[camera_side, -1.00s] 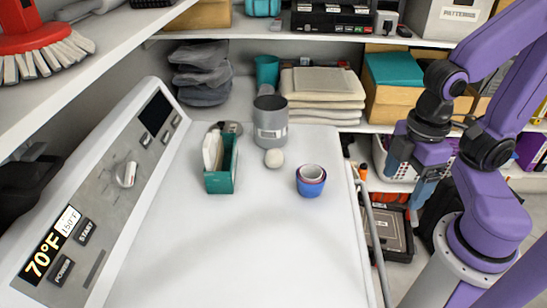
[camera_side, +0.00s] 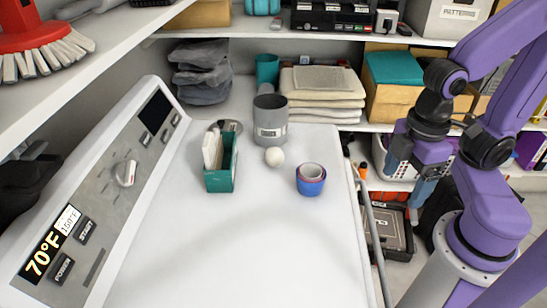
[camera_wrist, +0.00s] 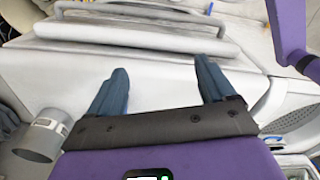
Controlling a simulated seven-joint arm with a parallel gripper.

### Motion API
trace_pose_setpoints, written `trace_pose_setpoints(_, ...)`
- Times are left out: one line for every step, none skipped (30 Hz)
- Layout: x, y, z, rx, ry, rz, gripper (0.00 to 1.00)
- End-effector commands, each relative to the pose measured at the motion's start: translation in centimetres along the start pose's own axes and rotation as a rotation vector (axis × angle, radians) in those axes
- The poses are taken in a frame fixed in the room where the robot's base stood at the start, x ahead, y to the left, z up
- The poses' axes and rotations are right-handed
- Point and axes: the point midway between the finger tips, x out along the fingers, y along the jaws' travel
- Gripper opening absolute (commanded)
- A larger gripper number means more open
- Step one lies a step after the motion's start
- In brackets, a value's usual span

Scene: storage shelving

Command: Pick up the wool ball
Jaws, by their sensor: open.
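The wool ball (camera_side: 274,156) is a small off-white ball on the white table top in the side view. It sits just in front of the grey cup (camera_side: 270,132), and I cannot tell whether they touch. The ball is not visible in the wrist view. My gripper (camera_side: 412,185) is to the right of the table in the side view, well away from the ball. In the wrist view my gripper (camera_wrist: 163,80) has its two blue fingers wide apart with nothing between them.
Left of the ball stands a green holder (camera_side: 221,176) with pale items. Right of it are nested blue cups (camera_side: 311,180). A sloped control panel (camera_side: 110,185) borders the table's left. A rail (camera_side: 372,230) runs along its right edge. The front table top is clear.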

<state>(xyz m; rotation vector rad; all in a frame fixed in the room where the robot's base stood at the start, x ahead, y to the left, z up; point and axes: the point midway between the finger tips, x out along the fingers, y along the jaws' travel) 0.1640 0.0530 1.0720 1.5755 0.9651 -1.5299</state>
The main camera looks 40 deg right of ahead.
Motion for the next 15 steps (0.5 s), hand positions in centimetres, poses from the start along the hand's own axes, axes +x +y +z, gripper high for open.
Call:
trace_pose_setpoints(0.0, 0.0, 0.0, 0.000, 0.000, 0.000, 0.83)
trace_pose_setpoints(0.0, 0.0, 0.0, 0.000, 0.000, 0.000, 0.83)
trace_pose_setpoints(0.0, 0.0, 0.0, 0.000, 0.000, 0.000, 0.83)
trace_pose_setpoints(0.0, 0.0, 0.0, 0.000, 0.000, 0.000, 0.83)
trace_pose_setpoints(0.0, 0.0, -0.1, -0.001, -0.002, 0.001, 0.83)
trace_pose_setpoints(0.0, 0.1, -0.2, -0.004, -0.009, 0.005, 0.83)
trace_pose_setpoints(0.1, 0.3, -0.4, -0.008, -0.017, 0.009, 0.83)
trace_pose_setpoints(0.1, 0.5, -0.6, -0.015, -0.027, 0.016, 0.83)
trace_pose_setpoints(0.1, 0.8, -1.1, -0.026, -0.046, 0.029, 0.83)
trace_pose_setpoints(0.2, 1.1, -1.5, -0.038, -0.067, 0.041, 0.83)
trace_pose_setpoints(0.3, 1.5, -2.1, -0.051, -0.088, 0.056, 0.83)
trace_pose_setpoints(0.4, 2.1, -2.9, -0.070, -0.123, 0.079, 0.83)
trace_pose_setpoints(0.5, 2.6, -3.5, -0.086, -0.150, 0.099, 0.83)
trace_pose_setpoints(0.6, 3.1, -4.3, -0.102, -0.180, 0.120, 0.83)
trace_pose_setpoints(0.7, 3.7, -5.3, -0.124, -0.221, 0.149, 0.83)
